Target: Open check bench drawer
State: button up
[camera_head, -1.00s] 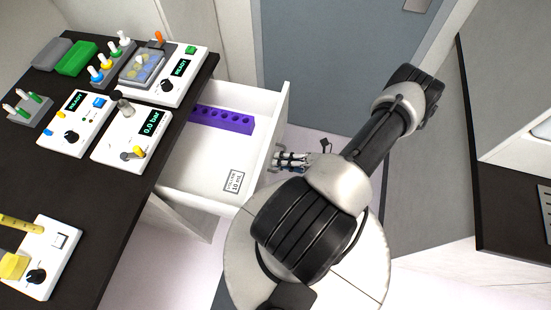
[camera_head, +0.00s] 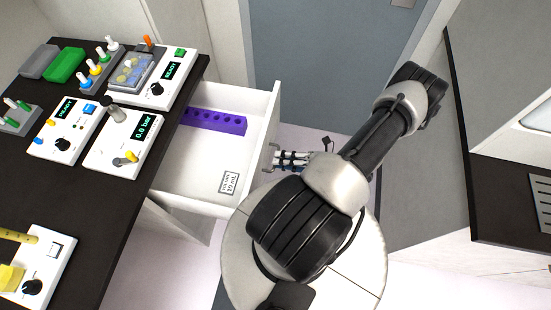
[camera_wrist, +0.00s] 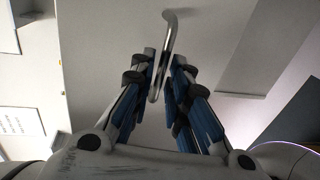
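The check bench drawer (camera_head: 195,180) is white and stands pulled out from under the dark bench top, its inside visible. Its thin metal handle (camera_wrist: 171,38) is on the front panel; it also shows edge-on in the head view (camera_head: 269,157). My gripper (camera_head: 280,160) is just to the right of the drawer front, at handle height. In the wrist view my gripper (camera_wrist: 166,62) has its fingertips on either side of the handle, with a gap between them wider than the bar. The fingers look parted and not clamped.
The dark bench top (camera_head: 112,190) carries several devices and racks. A grey door (camera_head: 320,60) is behind, and another dark counter (camera_head: 500,195) stands at the right.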

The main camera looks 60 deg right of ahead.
jog(key=v, duration=0.9)
jog(key=shift+s, duration=0.1)
